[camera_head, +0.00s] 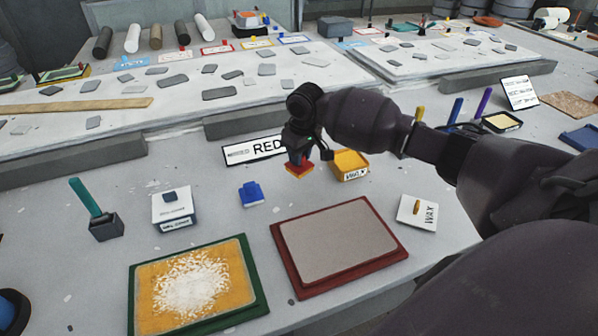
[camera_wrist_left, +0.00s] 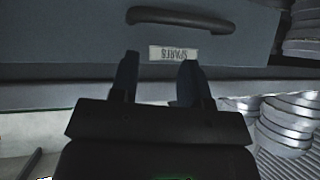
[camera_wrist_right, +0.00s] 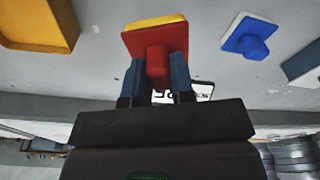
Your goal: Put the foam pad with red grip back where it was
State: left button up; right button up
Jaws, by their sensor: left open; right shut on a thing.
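The foam pad with red grip (camera_head: 299,170) has a red top and grip and a yellow-orange underside. My right gripper (camera_head: 298,152) is shut on its grip and holds it in front of the RED sign (camera_head: 252,149). The pad also shows in the right wrist view (camera_wrist_right: 155,40), with the right fingers (camera_wrist_right: 157,82) on both sides of the grip. In the head view it looks close above the table; I cannot tell whether it touches. My left gripper (camera_wrist_left: 158,80) is open and empty, facing a drawer front marked SPARES (camera_wrist_left: 174,53).
A yellow tray (camera_head: 350,165) stands just right of the pad. A blue-gripped pad (camera_head: 251,194) lies to its left. A red-framed grey panel (camera_head: 340,240) and a green-framed yellow panel (camera_head: 195,285) lie in front.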

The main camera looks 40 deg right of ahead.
aim_at(300, 171)
jog(key=shift+f+b, duration=0.5)
jog(key=shift+f, duration=2.3)
jog(key=shift+f, duration=0.1)
jog(key=o, duration=0.9)
jog(key=shift+f, duration=0.1)
